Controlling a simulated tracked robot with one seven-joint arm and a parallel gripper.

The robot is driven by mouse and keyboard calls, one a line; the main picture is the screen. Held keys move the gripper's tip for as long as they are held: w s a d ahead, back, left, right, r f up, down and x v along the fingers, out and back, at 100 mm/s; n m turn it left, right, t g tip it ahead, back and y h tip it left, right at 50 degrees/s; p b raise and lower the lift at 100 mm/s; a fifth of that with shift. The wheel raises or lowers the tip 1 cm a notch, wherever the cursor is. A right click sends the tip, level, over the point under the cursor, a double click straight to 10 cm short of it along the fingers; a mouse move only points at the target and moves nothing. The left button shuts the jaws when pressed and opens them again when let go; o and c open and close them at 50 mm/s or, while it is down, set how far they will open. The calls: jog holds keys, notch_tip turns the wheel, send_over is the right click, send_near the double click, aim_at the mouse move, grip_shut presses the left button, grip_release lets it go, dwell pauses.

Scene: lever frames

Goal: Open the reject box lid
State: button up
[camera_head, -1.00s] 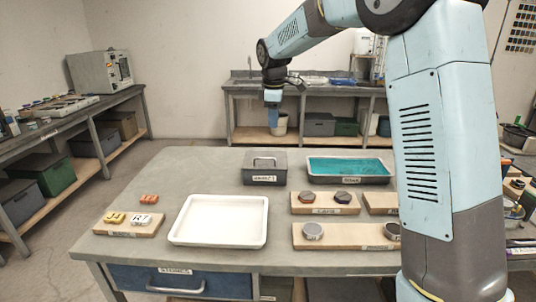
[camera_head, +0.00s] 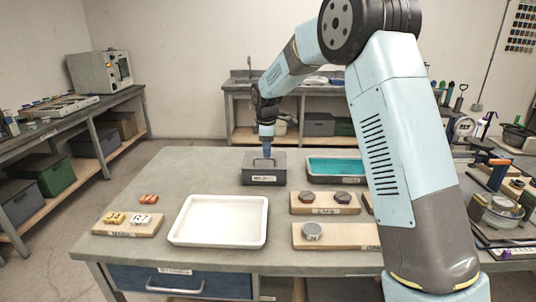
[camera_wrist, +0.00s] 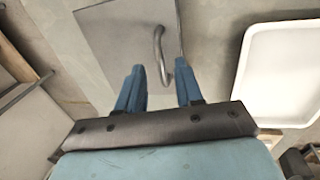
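The reject box (camera_head: 262,178) is a dark grey box with a label on its front, at the back middle of the table. Its lid (camera_head: 250,165) is closed, and it also shows as a grey plate in the wrist view (camera_wrist: 112,35). The curved metal handle (camera_wrist: 159,48) stands up from the lid; in the head view my fingers partly hide it. My gripper (camera_head: 266,152) points down over the lid at the handle. In the wrist view its blue fingers (camera_wrist: 158,80) are apart, with the handle's end between them. I cannot tell whether they touch it.
A white tray (camera_head: 180,237) lies in front of the box. A teal-filled tray (camera_head: 310,172) stands close to its right. Wooden boards with caps (camera_head: 345,210) and a metal disc (camera_head: 345,243) lie front right. A board with tags (camera_head: 105,229) is at left. The table left of the box is bare.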

jog(key=shift+w+f, duration=0.15)
jog(key=shift+f, duration=0.55)
jog(key=shift+w+f, duration=0.15)
jog(key=shift+f, duration=0.55)
jog(key=shift+c, duration=0.5)
grip_shut()
jog(key=shift+d, duration=0.2)
jog(key=shift+a+r, duration=0.1)
jog(key=shift+a, duration=0.1)
